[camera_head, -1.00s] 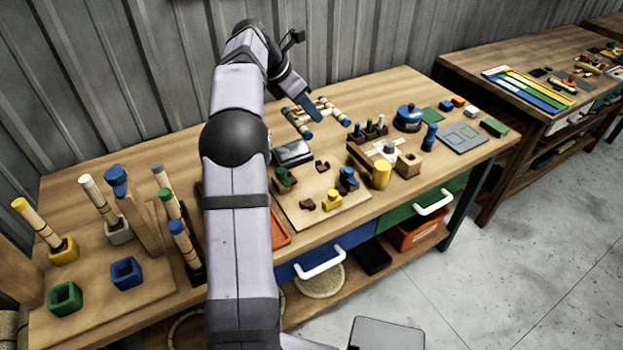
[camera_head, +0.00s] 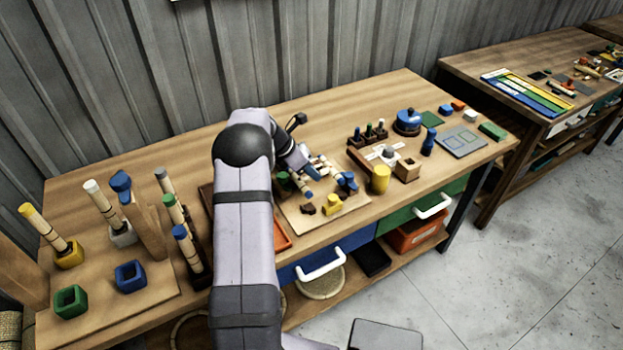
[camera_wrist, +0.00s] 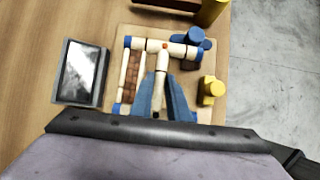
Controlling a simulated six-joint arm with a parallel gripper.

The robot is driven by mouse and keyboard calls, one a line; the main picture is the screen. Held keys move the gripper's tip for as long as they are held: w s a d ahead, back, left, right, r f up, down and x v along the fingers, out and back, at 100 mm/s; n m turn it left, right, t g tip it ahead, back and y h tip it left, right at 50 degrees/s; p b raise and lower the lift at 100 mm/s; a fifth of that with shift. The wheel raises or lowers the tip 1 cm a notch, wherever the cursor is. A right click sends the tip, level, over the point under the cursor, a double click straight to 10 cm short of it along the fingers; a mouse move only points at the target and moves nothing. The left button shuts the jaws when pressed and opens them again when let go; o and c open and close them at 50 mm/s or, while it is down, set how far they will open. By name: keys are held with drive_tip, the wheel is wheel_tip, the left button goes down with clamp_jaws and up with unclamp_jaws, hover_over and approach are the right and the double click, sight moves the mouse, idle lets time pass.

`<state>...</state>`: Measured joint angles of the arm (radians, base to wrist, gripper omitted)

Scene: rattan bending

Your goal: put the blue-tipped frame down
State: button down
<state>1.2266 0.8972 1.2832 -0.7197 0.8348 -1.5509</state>
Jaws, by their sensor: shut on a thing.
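The blue-tipped frame of cream rods shows in the wrist view (camera_wrist: 160,47), with blue ends and brown binding on its left side. My gripper (camera_wrist: 160,112) is shut on the frame's middle rod. In the head view the frame (camera_head: 322,170) is over the light wooden board (camera_head: 343,216), partly hidden by my gripper (camera_head: 306,170). A blue block (camera_wrist: 193,36) and a yellow block (camera_wrist: 211,88) stand on the board beside the frame's right side. I cannot tell whether the frame touches the board or its blocks.
A dark-rimmed shiny box (camera_wrist: 80,72) lies left of the board in the wrist view. A yellow cylinder (camera_head: 380,179) and a wooden cup (camera_head: 407,169) stand right of the board. Upright rods in holders (camera_head: 182,240) fill the left.

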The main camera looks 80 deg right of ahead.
sight(301, 178)
drive_tip(key=shift+f+p, duration=0.8)
drive_tip(key=shift+f, duration=1.15)
drive_tip(key=shift+f, duration=0.1)
drive_tip(key=c, duration=1.7)
unclamp_jaws()
drive_tip(key=shift+f+b, duration=0.1)
drive_tip(key=shift+b, duration=0.2)
drive_tip(key=b+v, duration=0.3)
drive_tip(key=v, duration=0.3)
drive_tip(key=shift+w+d+r, duration=0.1)
drive_tip(key=shift+w+r, duration=0.05)
drive_tip(key=shift+r, duration=0.1)
drive_tip(key=shift+o, duration=0.6)
drive_tip(key=shift+w+a+r, duration=0.15)
drive_tip(key=shift+a+r, duration=0.05)
drive_tip(key=shift+r, duration=0.15)
